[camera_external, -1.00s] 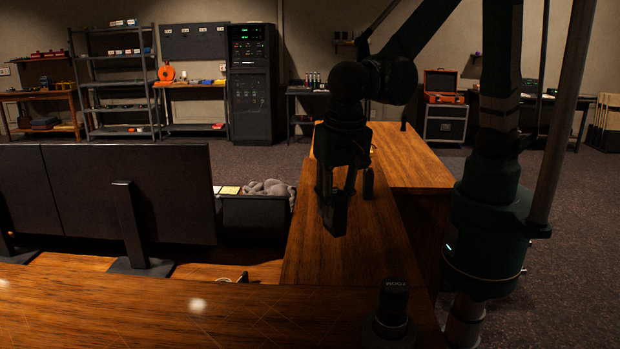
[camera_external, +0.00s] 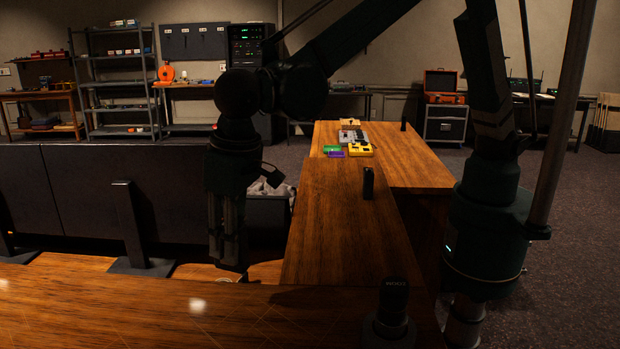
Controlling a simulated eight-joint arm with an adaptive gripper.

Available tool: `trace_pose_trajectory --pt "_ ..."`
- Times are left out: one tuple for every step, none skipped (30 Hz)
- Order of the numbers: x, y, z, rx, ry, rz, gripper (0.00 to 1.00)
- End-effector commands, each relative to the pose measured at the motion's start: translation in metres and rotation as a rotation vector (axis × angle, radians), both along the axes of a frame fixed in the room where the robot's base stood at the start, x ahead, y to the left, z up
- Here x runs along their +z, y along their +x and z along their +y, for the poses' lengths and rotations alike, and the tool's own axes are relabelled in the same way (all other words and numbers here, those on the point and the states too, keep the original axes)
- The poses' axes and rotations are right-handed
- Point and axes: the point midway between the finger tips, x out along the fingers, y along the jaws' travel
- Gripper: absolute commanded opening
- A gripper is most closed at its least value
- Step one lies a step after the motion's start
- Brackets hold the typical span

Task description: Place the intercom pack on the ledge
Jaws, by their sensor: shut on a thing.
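My gripper (camera_external: 228,245) points down at the left of the wooden desk wing, over the gap and the front desk. Its jaws are shut on a dark thing at the fingertips, which I take to be the intercom pack; its outline merges with the black fingers, so its shape is hard to make out. Whether it touches the surface below cannot be told. The long wooden top (camera_external: 325,235) runs away from the camera to the right of the gripper. Which surface is the ledge is not clear from this view.
A small black upright object (camera_external: 368,183) stands on the wooden top. Beyond it lie a yellow device (camera_external: 360,150), green and purple items. A black cylinder (camera_external: 394,298) stands at the front.

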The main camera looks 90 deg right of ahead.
Motion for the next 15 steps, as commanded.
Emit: trace_pose_trajectory --pt "-0.002 0.011 0.008 0.036 0.001 0.000 0.04" --pt "-0.003 0.016 0.012 0.059 0.001 0.000 0.04" --pt "-0.004 0.023 0.017 0.089 0.001 0.000 0.04" --pt "-0.005 0.028 0.020 0.111 0.000 0.000 0.04" --pt "-0.005 0.032 0.023 0.131 0.000 0.000 0.04" --pt "-0.006 0.037 0.027 0.156 0.000 0.000 0.04" --pt "-0.007 0.041 0.030 0.173 0.000 0.000 0.04" --pt "-0.008 0.045 0.033 0.189 0.000 0.000 0.04" --pt "-0.009 0.049 0.036 0.207 0.000 0.000 0.04" --pt "-0.009 0.051 0.037 0.220 0.000 0.000 0.04" --pt "-0.009 0.054 0.039 0.231 0.000 0.000 0.04" --pt "-0.010 0.056 0.041 0.243 0.000 0.000 0.04" --pt "-0.010 0.058 0.043 0.252 -0.001 0.000 0.04" --pt "-0.010 0.059 0.044 0.258 -0.001 0.000 0.04" --pt "-0.011 0.061 0.045 0.263 0.000 0.000 0.04"
